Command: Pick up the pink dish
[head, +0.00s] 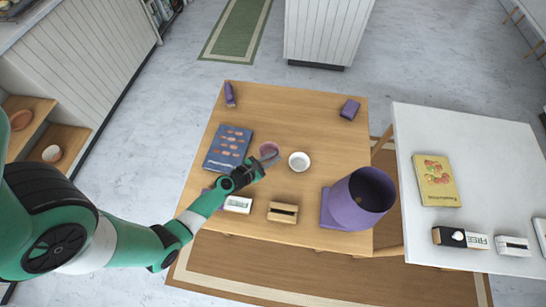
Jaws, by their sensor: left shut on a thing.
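The small round pink dish (268,148) is near the middle of the wooden table, and its near side is partly hidden by my left gripper (268,159). My left arm reaches in from the left, and the gripper is shut on the dish's near rim. I cannot tell whether the dish is touching the table or slightly lifted. My right gripper is not in the head view.
A white bowl (299,162) stands just right of the dish. A blue book (228,142) lies to the left. A large purple container (350,207), a tan box (283,212) and a white box (238,204) stand along the near side. The table's far middle is clear.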

